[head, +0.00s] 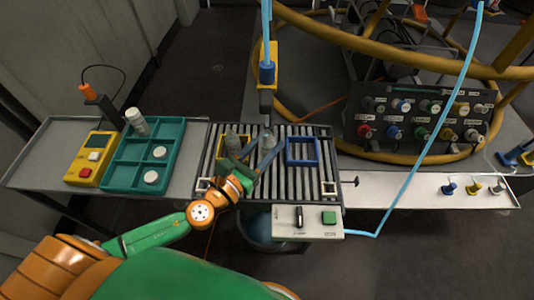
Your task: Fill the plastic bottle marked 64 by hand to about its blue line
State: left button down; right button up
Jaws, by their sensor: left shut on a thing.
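A small clear bottle (267,139) stands upright beneath the filling nozzle (267,103) on the roller bed. My left gripper (257,158) reaches in from the lower left and is shut around what appears to be this bottle. The fingers partly hide it. I cannot read its marking or make out a blue line or liquid level. A second, greyish bottle (233,141) stands just to the left, at the yellow frame (219,148). My right gripper is not in view.
An empty-looking blue frame (290,151) lies right of the nozzle. In front is a control box (287,224) with a black lever (299,217) and green button (329,218). At left are a teal tray (125,177) with white-topped items and a yellow device (83,172). Yellow hoops rise behind.

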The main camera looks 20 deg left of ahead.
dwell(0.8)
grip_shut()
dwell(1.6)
